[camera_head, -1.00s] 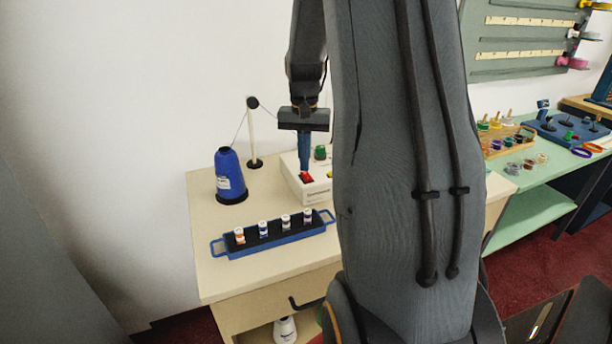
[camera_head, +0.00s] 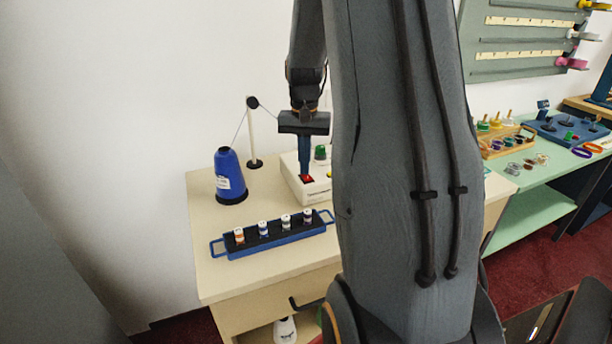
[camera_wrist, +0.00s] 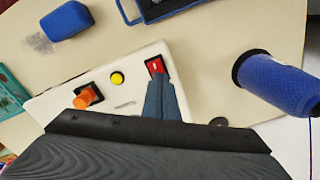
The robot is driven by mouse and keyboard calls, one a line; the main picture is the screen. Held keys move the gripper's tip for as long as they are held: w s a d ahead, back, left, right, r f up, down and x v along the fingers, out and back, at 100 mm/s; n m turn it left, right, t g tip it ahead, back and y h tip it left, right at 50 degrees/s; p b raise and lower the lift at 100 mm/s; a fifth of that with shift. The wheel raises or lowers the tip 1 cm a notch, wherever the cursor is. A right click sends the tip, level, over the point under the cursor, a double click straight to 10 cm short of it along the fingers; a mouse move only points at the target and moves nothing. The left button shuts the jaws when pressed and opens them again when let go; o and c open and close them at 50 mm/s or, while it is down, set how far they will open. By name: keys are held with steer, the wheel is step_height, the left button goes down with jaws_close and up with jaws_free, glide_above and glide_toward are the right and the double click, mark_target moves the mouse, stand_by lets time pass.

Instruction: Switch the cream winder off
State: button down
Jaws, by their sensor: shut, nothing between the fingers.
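The cream winder (camera_head: 315,190) stands on the counter, partly hidden behind my arm in the head view. In the wrist view its cream top (camera_wrist: 125,96) carries a red rocker switch (camera_wrist: 155,66), a yellow button (camera_wrist: 117,78) and an orange knob (camera_wrist: 86,98). A green part (camera_head: 320,152) shows at its back in the head view. My gripper (camera_head: 306,176) is shut and empty, pointing down. In the wrist view its blue fingertips (camera_wrist: 160,80) are right at the red switch, covering its near part. I cannot tell whether they touch it.
A blue thread cone (camera_head: 230,178) and a thin post (camera_head: 252,135) stand left of the winder. A blue tray (camera_head: 272,240) with several small spools lies in front. A green table (camera_head: 530,190) with pegs and rings is at the right.

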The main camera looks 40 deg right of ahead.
steer(key=shift+r, duration=0.1)
step_height(320, 180, up, 7)
steer(key=p, duration=0.5)
steer(key=shift+p, duration=0.3)
stand_by(0.4)
